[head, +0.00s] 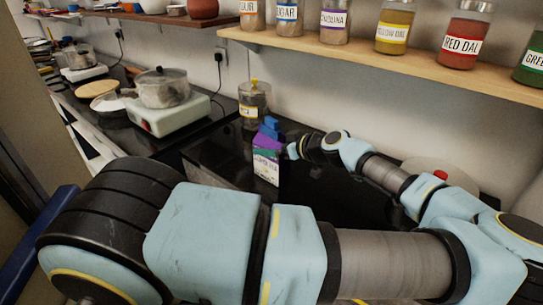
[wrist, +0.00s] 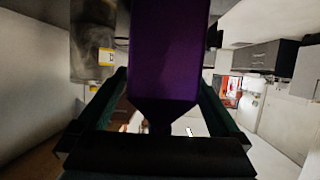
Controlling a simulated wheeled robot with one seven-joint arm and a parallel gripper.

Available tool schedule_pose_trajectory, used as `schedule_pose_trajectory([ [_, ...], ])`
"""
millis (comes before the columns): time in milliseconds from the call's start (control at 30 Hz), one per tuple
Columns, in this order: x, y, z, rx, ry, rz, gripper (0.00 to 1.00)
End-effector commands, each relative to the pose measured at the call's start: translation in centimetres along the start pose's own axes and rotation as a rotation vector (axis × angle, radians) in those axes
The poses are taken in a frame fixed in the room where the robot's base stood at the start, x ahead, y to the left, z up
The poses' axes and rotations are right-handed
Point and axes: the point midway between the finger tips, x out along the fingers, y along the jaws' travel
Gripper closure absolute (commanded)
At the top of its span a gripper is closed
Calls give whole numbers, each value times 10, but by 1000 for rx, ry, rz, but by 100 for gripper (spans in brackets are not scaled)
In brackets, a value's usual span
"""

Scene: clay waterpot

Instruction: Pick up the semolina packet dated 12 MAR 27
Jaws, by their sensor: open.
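A purple packet (wrist: 165,50) fills the middle of the wrist view, with its narrowed end toward my gripper (wrist: 163,85). My two dark green fingers stand apart, one on each side of it, and I cannot tell whether they touch it. In the head view a packet with purple (head: 267,142) above a green band and a pale printed face stands on the dark counter. The end of my arm (head: 292,150) is just right of it. A blue piece (head: 270,126) shows at its top or behind it; I cannot tell which. No date is readable.
A lidded glass jar (head: 253,102) stands behind the packet. A pot (head: 162,88) sits on a white stove (head: 165,115) to the left. A shelf (head: 400,62) with several labelled jars, one marked semolina (head: 335,20), hangs above.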

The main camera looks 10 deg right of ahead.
Motion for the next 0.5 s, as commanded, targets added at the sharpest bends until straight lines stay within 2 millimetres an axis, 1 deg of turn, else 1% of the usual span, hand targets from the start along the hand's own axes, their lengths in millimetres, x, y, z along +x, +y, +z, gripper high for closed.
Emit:
schedule_pose_trajectory([
  [133, 0, 0, 1, 0, 0, 0, 1],
  [500, 0, 0, 0, 1, 0, -1, 43],
])
